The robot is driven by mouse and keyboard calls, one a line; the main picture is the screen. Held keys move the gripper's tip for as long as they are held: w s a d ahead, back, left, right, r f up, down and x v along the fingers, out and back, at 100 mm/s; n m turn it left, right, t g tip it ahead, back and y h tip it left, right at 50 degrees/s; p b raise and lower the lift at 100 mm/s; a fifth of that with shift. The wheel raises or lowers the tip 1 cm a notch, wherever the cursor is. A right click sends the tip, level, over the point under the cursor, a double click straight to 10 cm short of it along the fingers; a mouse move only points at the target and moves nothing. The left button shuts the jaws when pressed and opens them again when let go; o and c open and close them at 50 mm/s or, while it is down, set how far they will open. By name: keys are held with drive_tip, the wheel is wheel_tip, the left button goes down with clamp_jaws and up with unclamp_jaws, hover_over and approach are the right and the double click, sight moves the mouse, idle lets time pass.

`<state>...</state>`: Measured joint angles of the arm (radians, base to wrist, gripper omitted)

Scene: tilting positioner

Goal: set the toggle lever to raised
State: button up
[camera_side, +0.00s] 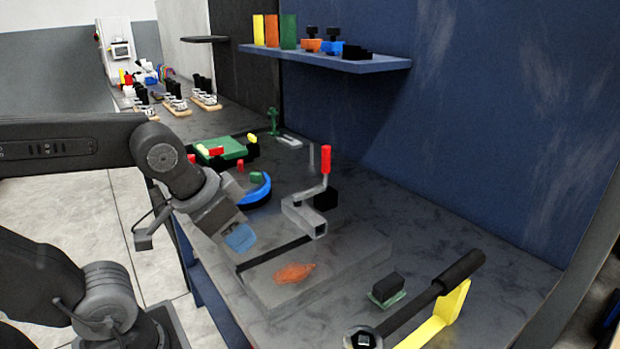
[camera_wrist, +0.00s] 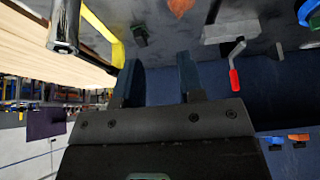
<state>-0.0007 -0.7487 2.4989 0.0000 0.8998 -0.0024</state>
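A long dark lever (camera_side: 428,298) with a black grip and a metal hub is at the front right of the side view, beside a yellow bracket (camera_side: 437,322). It looks like the toggle lever; I cannot tell its exact angle. In the wrist view the lever (camera_wrist: 65,25) shows at the top left, cut by the edge, with the yellow bracket (camera_wrist: 101,35) next to it. My gripper (camera_side: 240,238) is left of the lever and well apart from it, above the bench. In the wrist view my gripper (camera_wrist: 158,72) has its two fingers apart with nothing between them.
A crank with a red handle (camera_side: 326,160) stands upright behind a grey block (camera_side: 315,275) with an orange patch. A small black block on a green base (camera_side: 387,290) lies near the lever. A blue shelf (camera_side: 330,60) hangs on the back wall. The bench's right rear is clear.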

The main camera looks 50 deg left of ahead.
drive_tip(key=shift+w+a+r, duration=0.15)
drive_tip(key=shift+w+r, duration=0.05)
drive_tip(key=shift+w, duration=0.15)
drive_tip(key=shift+c, duration=0.8)
drive_tip(key=w+a+r+n, duration=0.1)
drive_tip(key=w+a+n, duration=0.1)
drive_tip(key=w, duration=0.1)
drive_tip(key=w+a+r+n+y, duration=0.1)
drive_tip(key=w+a+n, duration=0.1)
drive_tip(key=w, duration=0.1)
drive_tip(key=w+a+r+n, duration=0.1)
drive_tip(key=w+n, duration=0.1)
drive_tip(key=w, duration=0.1)
drive_tip(key=shift+w+a+r+t, duration=0.2)
drive_tip(key=shift+a+r+t, duration=0.1)
drive_tip(key=shift+a, duration=0.1)
clamp_jaws()
drive_tip(key=w+a+r+n+y, duration=0.1)
drive_tip(key=w+a+n+y, duration=0.1)
drive_tip(key=w+a+n, duration=0.6)
drive_tip(key=w+a, duration=0.2)
drive_tip(key=a, duration=0.2)
drive_tip(key=shift+w+a+r+n, duration=0.2)
drive_tip(key=shift+w+n, duration=0.1)
drive_tip(key=shift+w, duration=0.1)
